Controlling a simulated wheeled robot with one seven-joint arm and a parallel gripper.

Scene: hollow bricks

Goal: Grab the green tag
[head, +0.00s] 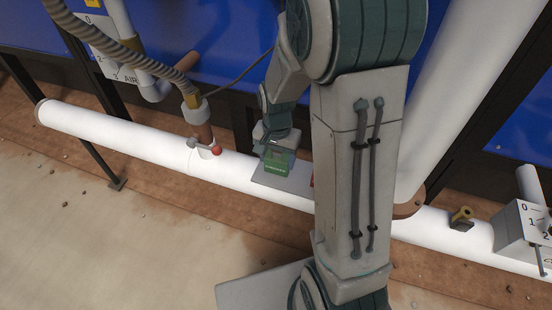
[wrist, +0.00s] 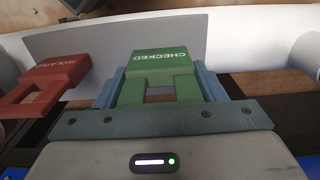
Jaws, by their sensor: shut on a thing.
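The green tag (wrist: 162,63), lettered "CHECKED", sits between the two fingers of my gripper (wrist: 162,88) in the wrist view. My gripper is shut on it, with a blue-grey finger against each side. In the head view the green tag (head: 277,161) shows below my gripper (head: 276,146), in front of a grey plate (head: 290,180) on the white pipe. I cannot tell whether the tag still touches the plate.
A red tag (wrist: 45,82) lettered "ISOLATED" is left of the green one in the wrist view. The white pipe (head: 110,135) runs across the head view. A red-knobbed valve (head: 206,150) and hose (head: 165,72) stand left of my gripper. A grey box (head: 525,228) is far right.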

